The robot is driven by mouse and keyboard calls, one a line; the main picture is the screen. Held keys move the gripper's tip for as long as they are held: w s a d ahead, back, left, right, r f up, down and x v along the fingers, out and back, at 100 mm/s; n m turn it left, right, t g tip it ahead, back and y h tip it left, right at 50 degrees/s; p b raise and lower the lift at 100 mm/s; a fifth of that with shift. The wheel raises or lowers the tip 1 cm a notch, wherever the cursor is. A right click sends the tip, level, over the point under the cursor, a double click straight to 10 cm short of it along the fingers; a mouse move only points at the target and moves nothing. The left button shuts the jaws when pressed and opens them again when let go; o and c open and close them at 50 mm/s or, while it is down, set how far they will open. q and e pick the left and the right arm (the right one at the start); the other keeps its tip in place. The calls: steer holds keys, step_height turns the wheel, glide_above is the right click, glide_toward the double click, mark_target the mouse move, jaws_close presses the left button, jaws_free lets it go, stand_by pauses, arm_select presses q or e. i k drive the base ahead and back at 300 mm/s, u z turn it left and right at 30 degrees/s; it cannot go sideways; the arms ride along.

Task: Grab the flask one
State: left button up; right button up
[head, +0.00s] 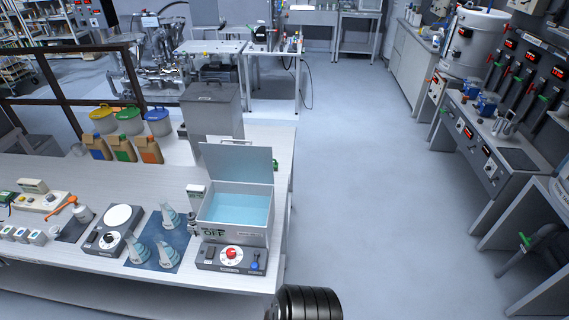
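Three clear conical flasks stand upright on a dark blue mat (152,238) on the white bench. One flask (169,217) is at the back, one flask (137,251) at the front left and one flask (168,256) at the front right. Marks on them are too small to read. Neither of my grippers shows; only a black ribbed part, probably of my arm, shows at the bottom edge, right of the bench corner.
Right of the mat is an open water bath (240,228) with a raised lid. Left of the mat is a stirrer hotplate (110,230). Lidded tubs and small bottles stand behind, beside a grey hopper (212,113). The floor right of the bench (265,284) is clear.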

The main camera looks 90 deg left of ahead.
mark_target(139, 252)
steer(key=i, duration=0.8)
steer(key=u, duration=2.45)
steer(key=i, duration=2.65)
steer(key=u, duration=2.25)
steer(key=i, duration=0.8)
steer(key=u, duration=1.7)
